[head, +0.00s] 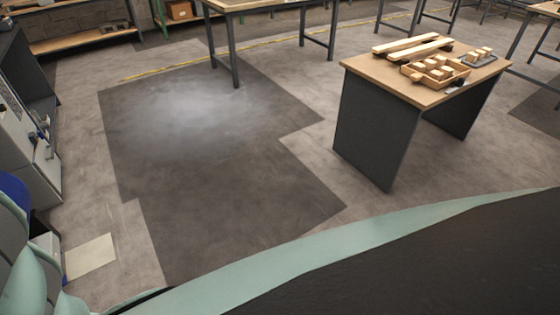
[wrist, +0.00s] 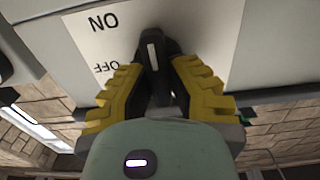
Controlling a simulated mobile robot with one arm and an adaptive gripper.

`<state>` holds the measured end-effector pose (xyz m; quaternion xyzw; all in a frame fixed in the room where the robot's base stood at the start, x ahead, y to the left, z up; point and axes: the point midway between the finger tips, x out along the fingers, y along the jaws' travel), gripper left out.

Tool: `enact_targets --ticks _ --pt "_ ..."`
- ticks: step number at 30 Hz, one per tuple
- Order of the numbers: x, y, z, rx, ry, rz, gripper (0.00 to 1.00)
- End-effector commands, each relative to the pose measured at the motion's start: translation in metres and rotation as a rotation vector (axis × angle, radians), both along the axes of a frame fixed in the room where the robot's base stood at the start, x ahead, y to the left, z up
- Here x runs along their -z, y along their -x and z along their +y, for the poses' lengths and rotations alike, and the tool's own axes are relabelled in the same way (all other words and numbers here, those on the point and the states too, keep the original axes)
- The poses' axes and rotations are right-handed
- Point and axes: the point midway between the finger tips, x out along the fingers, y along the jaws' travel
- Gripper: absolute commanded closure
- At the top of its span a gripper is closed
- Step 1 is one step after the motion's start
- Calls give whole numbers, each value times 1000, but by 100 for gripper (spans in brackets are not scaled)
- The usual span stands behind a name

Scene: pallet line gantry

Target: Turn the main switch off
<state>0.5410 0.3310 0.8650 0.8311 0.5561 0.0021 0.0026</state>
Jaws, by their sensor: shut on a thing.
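In the wrist view, the main switch shows as a black handle (wrist: 154,62) with a white stripe, in front of a pale label plate (wrist: 112,45). The plate reads ON at the top and OFF below it, both turned upside down in this picture. My gripper (wrist: 162,82), with yellow stepped fingers, is closed around the handle, one finger on each side. The lower part of the handle is hidden by the fingers and the gripper body. I cannot tell for sure which label the handle points to. My gripper is not visible in the head view.
In the head view, a grey cabinet (head: 28,140) with small controls stands at the left edge. A wooden-topped table (head: 365,69) with a parts tray (head: 405,73) and planks (head: 412,46) stands at the right. The dark floor patch (head: 215,160) between is clear.

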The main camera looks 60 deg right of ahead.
Motion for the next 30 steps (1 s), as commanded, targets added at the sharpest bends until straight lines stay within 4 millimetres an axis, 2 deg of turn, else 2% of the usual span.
enact_targets --ticks 11,30 --pt "4 1 0 1 66 -159 100" --pt "8 5 1 0 298 -711 100"
